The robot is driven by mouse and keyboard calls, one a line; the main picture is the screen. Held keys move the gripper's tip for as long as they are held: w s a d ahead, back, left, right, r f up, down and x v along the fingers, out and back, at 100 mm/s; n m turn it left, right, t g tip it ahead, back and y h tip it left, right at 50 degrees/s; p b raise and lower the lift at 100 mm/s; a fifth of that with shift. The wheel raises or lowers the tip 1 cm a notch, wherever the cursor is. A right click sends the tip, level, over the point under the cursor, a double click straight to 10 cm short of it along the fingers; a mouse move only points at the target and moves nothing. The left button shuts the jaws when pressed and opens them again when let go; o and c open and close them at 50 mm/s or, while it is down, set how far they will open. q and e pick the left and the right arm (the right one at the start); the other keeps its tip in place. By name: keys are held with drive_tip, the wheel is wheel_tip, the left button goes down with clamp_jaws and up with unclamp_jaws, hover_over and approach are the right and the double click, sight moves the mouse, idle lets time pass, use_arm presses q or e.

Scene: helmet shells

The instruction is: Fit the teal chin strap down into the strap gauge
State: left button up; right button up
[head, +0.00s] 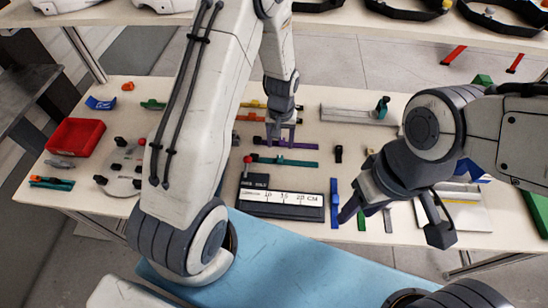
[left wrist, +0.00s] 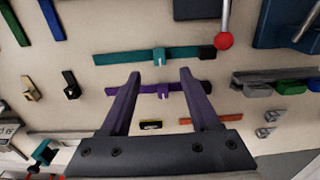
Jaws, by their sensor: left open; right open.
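The teal chin strap (head: 290,162) lies flat on the table, with a black end at its left in the head view. In the left wrist view the teal strap (left wrist: 125,57) shows a pale teal buckle and lies just beyond my fingertips. The strap gauge (head: 282,210) is a black block with a white CM scale and a red-knobbed lever, nearer me than the strap. My left gripper (head: 281,140) is open and empty above a purple strap (left wrist: 130,89), which shows between its fingers (left wrist: 160,73). My right gripper (head: 396,215) is open and empty, right of the gauge.
Blue (head: 334,203), green and grey strips lie right of the gauge. A red bin (head: 75,137) and a round grey fixture (head: 120,165) stand at left. A grey slide fixture (head: 345,114) is at back right. A shelf with helmet shells crosses the top.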

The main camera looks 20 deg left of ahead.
sight(280, 158)
use_arm(q)
wheel_tip(280, 158, down, 3)
drive_tip(key=shift+r, duration=0.15)
wheel_tip(280, 158, down, 4)
drive_tip(key=shift+f+p, duration=0.2)
drive_tip(key=shift+p, duration=0.9)
drive_tip(key=shift+f, duration=0.35)
clamp_jaws()
